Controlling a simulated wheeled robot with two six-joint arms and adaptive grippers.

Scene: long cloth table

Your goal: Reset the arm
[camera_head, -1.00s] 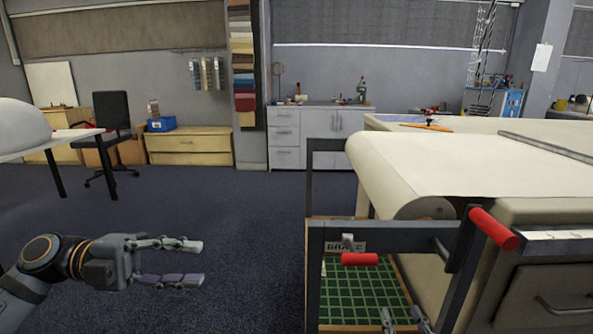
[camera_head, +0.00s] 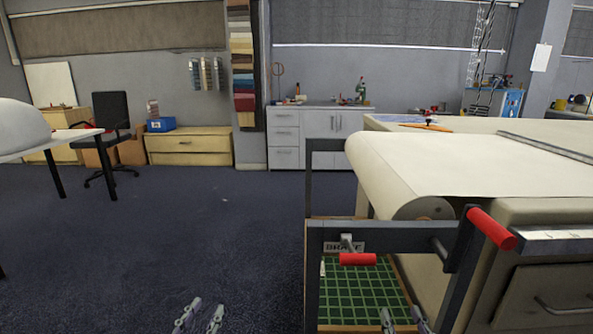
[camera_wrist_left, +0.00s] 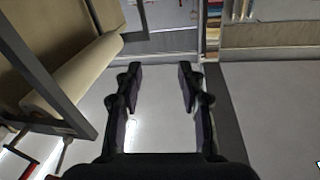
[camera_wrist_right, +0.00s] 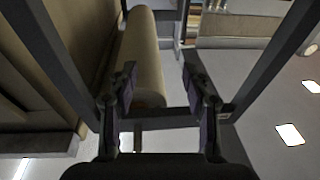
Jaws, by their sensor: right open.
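My left gripper (camera_head: 200,316) shows at the bottom of the head view, over the dark floor and left of the metal frame. Only its fingertips show there. In the left wrist view its two fingers (camera_wrist_left: 158,88) stand wide apart with nothing between them. My right gripper (camera_head: 403,320) shows at the bottom edge of the head view, in front of the green grid panel inside the frame. In the right wrist view its fingers (camera_wrist_right: 158,85) are apart, and a frame bar and the cloth roll lie beyond them. Both arms are otherwise out of the head view.
A dark metal frame (camera_head: 390,237) with red handles (camera_head: 492,228) stands at the near end of the long cloth table (camera_head: 480,165). A cloth roll (camera_head: 405,205) hangs at its end. A green grid panel (camera_head: 350,290) sits low. Open floor (camera_head: 180,240) lies left.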

